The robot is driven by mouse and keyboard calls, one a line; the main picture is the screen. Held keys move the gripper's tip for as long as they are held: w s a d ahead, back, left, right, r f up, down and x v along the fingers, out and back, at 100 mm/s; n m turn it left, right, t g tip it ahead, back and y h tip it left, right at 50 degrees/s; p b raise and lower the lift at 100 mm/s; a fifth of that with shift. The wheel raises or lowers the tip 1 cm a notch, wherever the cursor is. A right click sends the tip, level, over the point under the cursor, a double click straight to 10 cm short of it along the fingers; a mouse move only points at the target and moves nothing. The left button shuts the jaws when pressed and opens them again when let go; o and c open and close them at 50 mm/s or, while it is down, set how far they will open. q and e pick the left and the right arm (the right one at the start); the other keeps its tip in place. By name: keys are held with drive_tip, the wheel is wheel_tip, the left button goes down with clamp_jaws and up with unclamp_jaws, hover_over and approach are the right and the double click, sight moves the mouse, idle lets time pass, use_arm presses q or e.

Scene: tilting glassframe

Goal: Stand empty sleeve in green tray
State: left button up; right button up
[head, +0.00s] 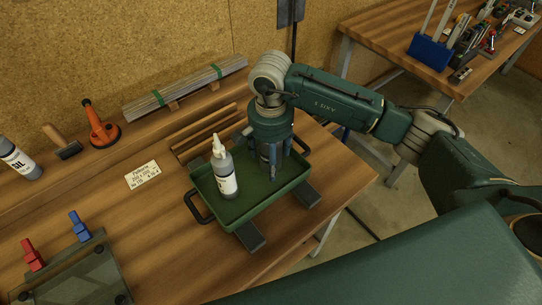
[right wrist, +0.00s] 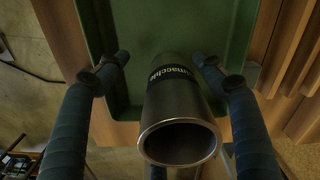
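The green tray (head: 232,211) stands on the bench, with black handles at its sides; its green floor also fills the back of the right wrist view (right wrist: 135,28). My right gripper (head: 272,174) points down over the tray's right part. In the right wrist view, the grey metal sleeve (right wrist: 174,105) has an open, hollow end towards the camera and a dark label band. The fingers of my right gripper (right wrist: 160,62) are spread on both sides of it, with a gap on the left. I cannot tell whether its far end touches the tray floor. My left gripper is not in view.
A white-nozzled bottle (head: 223,172) stands in the tray, left of my right gripper. Grey rods (head: 190,87), an orange tool (head: 101,124), a label card (head: 143,174) and a plate with red and blue clamps (head: 80,270) lie around. The bench before the tray is clear.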

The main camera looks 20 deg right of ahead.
drive_tip(key=shift+r, duration=0.15)
wheel_tip(320, 180, up, 12)
drive_tip(key=b, duration=0.3)
drive_tip(key=shift+b, duration=0.4)
drive_tip(key=shift+s, duration=0.1)
